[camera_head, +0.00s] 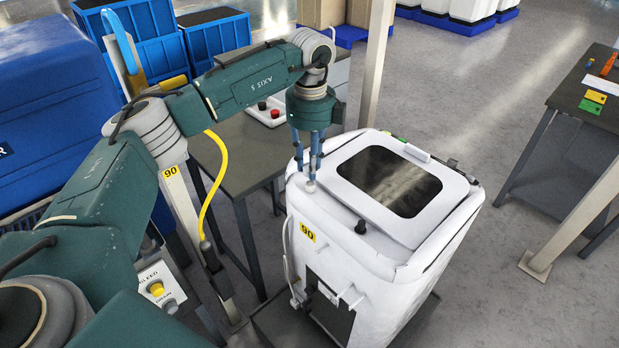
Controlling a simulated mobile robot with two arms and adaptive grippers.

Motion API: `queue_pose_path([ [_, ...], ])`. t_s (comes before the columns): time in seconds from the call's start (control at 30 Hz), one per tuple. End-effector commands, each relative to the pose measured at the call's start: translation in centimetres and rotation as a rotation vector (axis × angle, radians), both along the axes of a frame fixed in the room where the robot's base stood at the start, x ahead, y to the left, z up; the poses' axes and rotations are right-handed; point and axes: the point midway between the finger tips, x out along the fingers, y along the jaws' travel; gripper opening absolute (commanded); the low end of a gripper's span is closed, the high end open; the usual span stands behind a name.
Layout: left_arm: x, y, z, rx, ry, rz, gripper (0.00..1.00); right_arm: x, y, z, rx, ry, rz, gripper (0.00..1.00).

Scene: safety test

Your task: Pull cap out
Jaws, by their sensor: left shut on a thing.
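A black knob (360,227) stands on the machine's front edge, apart from the gripper. My right gripper is not in view.
A dark framed panel (390,181) covers much of the machine's top. A table with a red and black button box (265,112) stands behind. A yellow hose (211,190) hangs at the left. Open floor lies right, before another table (575,100).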

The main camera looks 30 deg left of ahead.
Motion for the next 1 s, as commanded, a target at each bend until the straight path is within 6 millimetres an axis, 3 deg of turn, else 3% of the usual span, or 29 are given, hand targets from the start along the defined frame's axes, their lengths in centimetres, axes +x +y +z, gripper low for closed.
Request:
queue_pose_path([
  [0.63,0.0,0.0,2.8,0.0,-0.001,0.0,0.0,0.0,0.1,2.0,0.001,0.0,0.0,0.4],
  [1.0,0.0,0.0,2.9,0.0,-0.001,-0.001,0.0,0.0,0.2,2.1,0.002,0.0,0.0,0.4],
])
